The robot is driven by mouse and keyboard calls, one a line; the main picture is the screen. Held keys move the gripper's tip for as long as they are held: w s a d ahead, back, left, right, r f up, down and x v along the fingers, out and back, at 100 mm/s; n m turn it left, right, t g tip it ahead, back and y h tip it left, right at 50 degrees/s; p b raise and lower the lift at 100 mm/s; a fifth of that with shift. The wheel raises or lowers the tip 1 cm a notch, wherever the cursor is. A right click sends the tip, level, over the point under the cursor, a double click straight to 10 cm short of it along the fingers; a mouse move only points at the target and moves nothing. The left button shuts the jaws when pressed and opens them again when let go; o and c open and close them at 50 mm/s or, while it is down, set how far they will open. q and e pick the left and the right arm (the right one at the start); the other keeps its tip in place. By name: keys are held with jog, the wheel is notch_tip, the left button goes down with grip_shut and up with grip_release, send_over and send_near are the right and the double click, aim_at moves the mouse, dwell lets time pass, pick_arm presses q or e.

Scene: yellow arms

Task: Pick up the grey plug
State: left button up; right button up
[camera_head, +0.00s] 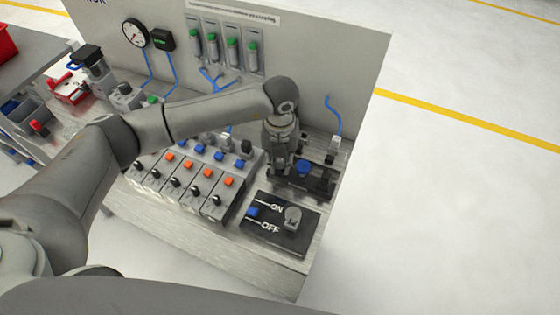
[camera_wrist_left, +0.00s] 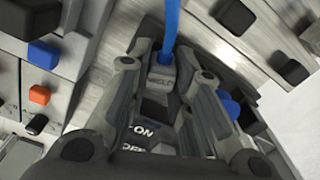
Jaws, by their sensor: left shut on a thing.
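My left gripper (camera_head: 282,168) points down at the right end of the bench, just left of the blue knob (camera_head: 303,168). In the left wrist view, the grey plug (camera_wrist_left: 161,73), with a blue cable (camera_wrist_left: 171,28) running up from it, sits between the fingers of my left gripper (camera_wrist_left: 163,95). The fingers are shut on it. In the head view the plug is hidden by the gripper and wrist. Whether it is clear of a socket cannot be told. My right gripper is not in view.
Valve blocks with orange and blue buttons (camera_head: 207,173) stand left of the gripper. The ON/OFF switch panel (camera_head: 284,243) lies in front. A light connector with a blue cable (camera_head: 334,148) stands to the right. The back panel (camera_head: 330,55) rises behind; open floor lies right.

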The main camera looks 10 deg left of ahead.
pick_arm(q)
jog(key=shift+r, duration=0.55)
jog(key=s+a+r+b, duration=0.6)
jog(key=s+a+r, duration=0.3)
jog(key=r, duration=0.3)
jog(key=shift+a, duration=0.9)
